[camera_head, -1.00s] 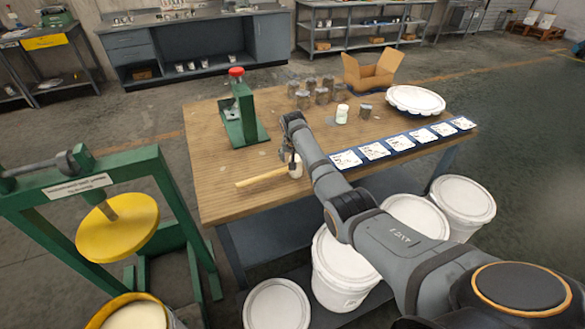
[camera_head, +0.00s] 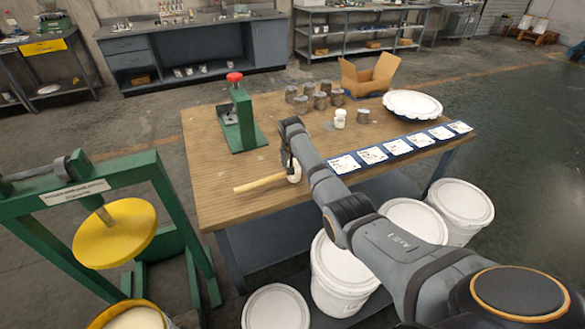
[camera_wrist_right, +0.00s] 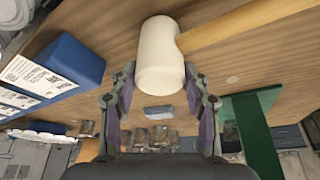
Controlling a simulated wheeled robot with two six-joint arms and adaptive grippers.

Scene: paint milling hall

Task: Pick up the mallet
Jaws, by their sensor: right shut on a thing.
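The mallet has a white cylindrical head (camera_head: 294,173) and a pale wooden handle (camera_head: 259,184), which points left over the near part of the wooden bench (camera_head: 228,203). In the right wrist view the head (camera_wrist_right: 158,58) sits between the fingertips of my right gripper (camera_wrist_right: 160,90), with the handle (camera_wrist_right: 245,23) running off to the upper right. My right gripper (camera_head: 292,165) is shut on the mallet's head. I cannot tell whether the mallet touches the bench top. In the head view my right arm hides part of the bench. My left gripper is not in view.
On the bench stand a green press (camera_head: 238,120), several grey tins (camera_head: 320,101), a white jar (camera_head: 340,118), a cardboard box (camera_head: 368,78) and a row of labelled cards (camera_head: 398,147). A green frame with a yellow disc (camera_head: 114,233) stands left. White buckets (camera_head: 460,205) stand right.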

